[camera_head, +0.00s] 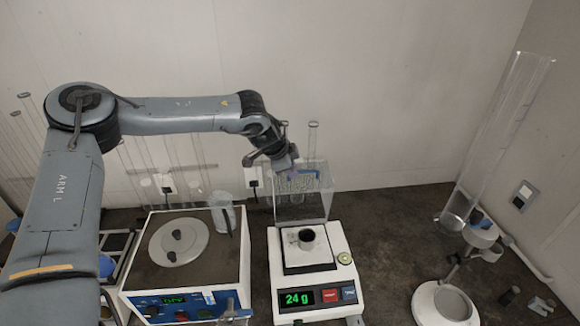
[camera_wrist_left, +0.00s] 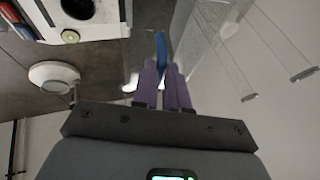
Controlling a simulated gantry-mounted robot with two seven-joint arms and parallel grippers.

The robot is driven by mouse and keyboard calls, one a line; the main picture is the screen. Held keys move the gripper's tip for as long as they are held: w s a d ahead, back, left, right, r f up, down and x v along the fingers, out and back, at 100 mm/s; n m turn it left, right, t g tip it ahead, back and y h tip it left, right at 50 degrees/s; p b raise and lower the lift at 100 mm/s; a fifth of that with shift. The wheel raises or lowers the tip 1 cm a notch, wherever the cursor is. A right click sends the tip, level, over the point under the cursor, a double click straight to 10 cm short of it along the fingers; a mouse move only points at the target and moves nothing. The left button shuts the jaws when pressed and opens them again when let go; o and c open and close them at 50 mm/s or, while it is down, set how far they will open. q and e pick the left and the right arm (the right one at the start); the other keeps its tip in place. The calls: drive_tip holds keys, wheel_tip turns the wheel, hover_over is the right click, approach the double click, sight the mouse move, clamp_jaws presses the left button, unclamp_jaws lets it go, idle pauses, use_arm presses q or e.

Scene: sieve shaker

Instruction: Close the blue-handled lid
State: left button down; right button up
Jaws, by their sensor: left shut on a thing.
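The clear lid (camera_head: 318,204) stands raised, close to upright, at the back of the white balance (camera_head: 345,272). Its blue handle (camera_head: 311,174) is at the upper part of the lid, partly hidden by my gripper. My left gripper (camera_head: 297,176) reaches in from behind and is shut on the handle. In the left wrist view the purple fingers (camera_wrist_left: 163,72) pinch the blue handle (camera_wrist_left: 161,47), and the clear lid panel (camera_wrist_left: 185,35) extends beside it. My right gripper is not in view.
A small dark cup (camera_head: 306,240) sits on the balance pan; the display reads 24 g. A tall clear tube (camera_head: 500,140) and white stand (camera_head: 443,303) are right.

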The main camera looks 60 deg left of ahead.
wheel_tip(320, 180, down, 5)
drive_tip(key=b, duration=0.4)
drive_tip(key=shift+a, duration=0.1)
use_arm(q)
drive_tip(key=s+d+f+y, duration=0.1)
drive_tip(key=s+d, duration=0.1)
drive_tip(key=d, duration=0.3)
drive_tip(key=s+d+f+t+y+b, duration=0.1)
drive_tip(key=s+d+f, duration=0.1)
drive_tip(key=d, duration=0.3)
drive_tip(key=shift+s+d+f+m, duration=0.15)
drive_tip(key=shift+s+f+m, duration=0.15)
drive_tip(key=shift+s, duration=0.5)
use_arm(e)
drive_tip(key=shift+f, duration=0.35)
use_arm(q)
drive_tip(key=c, duration=1.2)
unclamp_jaws()
drive_tip(key=shift+o, duration=0.2)
drive_tip(key=shift+r, duration=0.1)
use_arm(e)
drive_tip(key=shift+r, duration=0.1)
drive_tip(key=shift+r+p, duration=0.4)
drive_tip(key=shift+p, duration=0.05)
use_arm(q)
drive_tip(key=v, duration=1)
drive_tip(key=shift+s+r, duration=0.15)
drive_tip(key=shift+s, duration=0.15)
